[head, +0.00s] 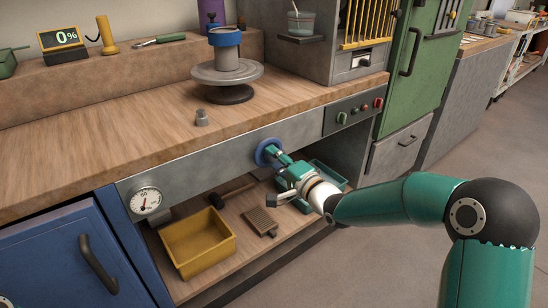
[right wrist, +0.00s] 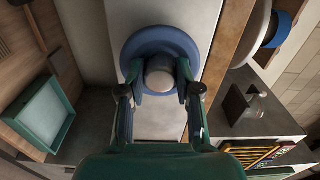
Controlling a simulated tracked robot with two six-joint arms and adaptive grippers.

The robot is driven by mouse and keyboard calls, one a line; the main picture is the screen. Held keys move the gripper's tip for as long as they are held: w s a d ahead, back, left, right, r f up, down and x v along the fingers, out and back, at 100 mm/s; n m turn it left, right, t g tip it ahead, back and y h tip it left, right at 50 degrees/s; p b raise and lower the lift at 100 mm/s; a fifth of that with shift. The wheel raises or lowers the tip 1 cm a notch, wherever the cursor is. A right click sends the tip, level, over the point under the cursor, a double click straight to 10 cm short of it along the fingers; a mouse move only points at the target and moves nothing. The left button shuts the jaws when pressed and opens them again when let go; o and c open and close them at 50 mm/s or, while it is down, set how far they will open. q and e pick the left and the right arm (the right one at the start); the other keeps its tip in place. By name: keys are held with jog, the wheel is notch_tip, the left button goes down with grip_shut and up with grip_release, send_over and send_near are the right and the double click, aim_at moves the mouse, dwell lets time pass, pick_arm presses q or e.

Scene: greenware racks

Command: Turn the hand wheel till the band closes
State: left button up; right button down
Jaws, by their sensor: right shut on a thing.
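The hand wheel (head: 262,151) is a blue disc with a grey hub on the bench's grey front panel. It also shows in the right wrist view (right wrist: 135,48). My right gripper (head: 274,153) reaches it from the front, and its two fingers are shut on the hub from either side. A blue band (head: 224,37) sits around the top of a grey cylinder on the round turntable (head: 226,74). I cannot tell whether the band has a gap.
A dial gauge (head: 146,201) is on the panel's left end, switches (head: 360,112) on its right. Below, the shelf holds a yellow bin (head: 198,244), a brush (head: 259,221) and a green tray (head: 327,173).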

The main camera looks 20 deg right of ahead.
jog(key=shift+f, duration=0.3)
jog(key=c, duration=0.8)
grip_release()
jog(key=shift+r, duration=0.15)
jog(key=shift+s+d, duration=0.1)
jog(key=v, duration=1.1)
jog(key=shift+s, duration=0.4)
